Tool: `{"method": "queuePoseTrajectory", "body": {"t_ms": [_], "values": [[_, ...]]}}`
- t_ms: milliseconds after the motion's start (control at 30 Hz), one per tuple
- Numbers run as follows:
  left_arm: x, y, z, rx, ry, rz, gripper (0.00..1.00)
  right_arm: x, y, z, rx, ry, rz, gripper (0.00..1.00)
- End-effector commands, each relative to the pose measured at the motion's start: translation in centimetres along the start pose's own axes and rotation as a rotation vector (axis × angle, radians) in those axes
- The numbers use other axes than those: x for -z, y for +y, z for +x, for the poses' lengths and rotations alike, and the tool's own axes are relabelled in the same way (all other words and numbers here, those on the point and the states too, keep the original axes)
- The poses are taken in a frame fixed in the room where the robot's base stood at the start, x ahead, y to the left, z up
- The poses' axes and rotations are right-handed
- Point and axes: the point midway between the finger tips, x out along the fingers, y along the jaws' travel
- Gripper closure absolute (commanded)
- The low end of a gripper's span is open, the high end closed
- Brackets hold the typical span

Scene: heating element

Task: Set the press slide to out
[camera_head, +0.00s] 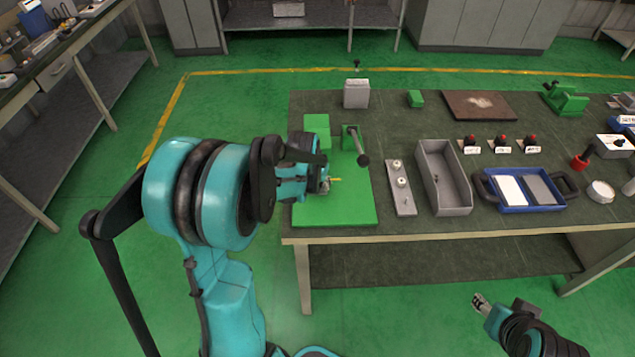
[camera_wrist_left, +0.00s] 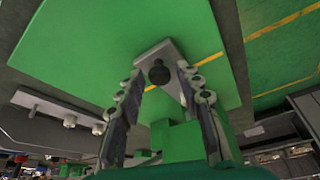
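The green press base (camera_head: 350,212) sits at the left end of the table, with a lever (camera_head: 357,140) ending in a dark ball. In the left wrist view a grey slide plate with a black knob (camera_wrist_left: 159,72) lies over the green base (camera_wrist_left: 120,35), beside a yellow stripe. My left gripper (camera_head: 326,184) is low over the base. In the left wrist view its fingers (camera_wrist_left: 161,76) are apart, one on each side of the knob; contact cannot be told. The arm hides the slide in the head view. My right gripper (camera_head: 480,301) is in front of the table, away from the press.
Right of the press stand a grey plate with two round knobs (camera_head: 402,190), a grey open bin (camera_head: 430,160) and a blue tray (camera_head: 520,206). A white-grey box (camera_head: 356,93) is behind the press. The table's front edge (camera_head: 440,235) is close.

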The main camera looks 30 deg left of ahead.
Motion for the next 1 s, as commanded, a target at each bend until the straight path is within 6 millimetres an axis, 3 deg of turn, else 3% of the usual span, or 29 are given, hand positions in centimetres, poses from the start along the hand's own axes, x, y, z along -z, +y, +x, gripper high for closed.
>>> {"method": "queuePoseTrajectory", "body": {"t_ms": [33,100,367,700,1000], "values": [[0.0,0.0,0.0,0.0,0.0,0.0,0.83,0.0,0.0,0.0,0.0,0.0,0.0,0.56],[0.0,0.0,0.0,0.0,0.0,0.0,1.0,0.0,0.0,0.0,0.0,0.0,0.0,0.56],[-0.6,0.3,-0.3,0.0,0.0,0.001,1.0,0.0,0.0,-0.1,0.0,0.0,0.0,0.56],[-7.4,3.4,-3.2,-0.001,-0.001,0.002,1.0,0.4,0.0,-0.6,0.0,0.0,0.0,0.56],[-9.0,4.0,-3.7,-0.001,-0.002,0.0,1.0,0.5,0.0,-0.7,0.0,0.0,0.0,0.56]]}}
